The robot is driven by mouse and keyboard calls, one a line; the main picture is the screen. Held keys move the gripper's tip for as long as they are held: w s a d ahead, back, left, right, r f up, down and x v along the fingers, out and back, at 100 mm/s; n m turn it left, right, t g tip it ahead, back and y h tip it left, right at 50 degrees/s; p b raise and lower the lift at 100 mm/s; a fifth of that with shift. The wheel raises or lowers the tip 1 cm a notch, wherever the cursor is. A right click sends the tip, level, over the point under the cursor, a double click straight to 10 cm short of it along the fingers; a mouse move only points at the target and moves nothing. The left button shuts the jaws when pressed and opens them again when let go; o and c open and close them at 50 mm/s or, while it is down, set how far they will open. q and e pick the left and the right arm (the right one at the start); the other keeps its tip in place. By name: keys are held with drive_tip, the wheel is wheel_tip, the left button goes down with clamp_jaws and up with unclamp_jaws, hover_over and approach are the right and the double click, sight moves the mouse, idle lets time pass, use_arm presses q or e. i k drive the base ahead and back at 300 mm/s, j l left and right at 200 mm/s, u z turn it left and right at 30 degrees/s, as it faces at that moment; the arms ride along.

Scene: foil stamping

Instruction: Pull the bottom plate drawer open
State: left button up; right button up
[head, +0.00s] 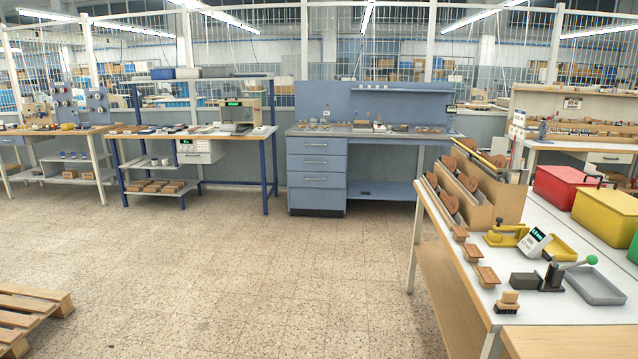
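A blue drawer cabinet (317,168) stands under the left part of a blue workbench at the back middle. Its stacked drawer fronts have pale horizontal handles. The lowest handle I can make out (316,179) sits above a plain lower front (317,200) near the dark plinth. All the drawer fronts look flush and shut. I cannot read any label that marks the plate drawer. Neither of my grippers is in view.
Open speckled floor (240,260) lies between me and the cabinet. A wooden pallet (32,312) lies at lower left. A white-topped table (545,290) with tools and a red crate (563,188) fills the right. A blue-framed bench (195,133) stands left of the cabinet.

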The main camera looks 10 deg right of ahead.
sight(298, 178)
drive_tip(key=i+z, duration=0.2)
drive_tip(key=i, duration=5.75)
drive_tip(key=i+l+u, duration=0.1)
drive_tip(key=i, duration=0.5)
drive_tip(key=i+l+u, duration=0.1)
drive_tip(key=i, duration=0.5)
drive_tip(key=i+l, duration=0.15)
drive_tip(key=i, duration=0.45)
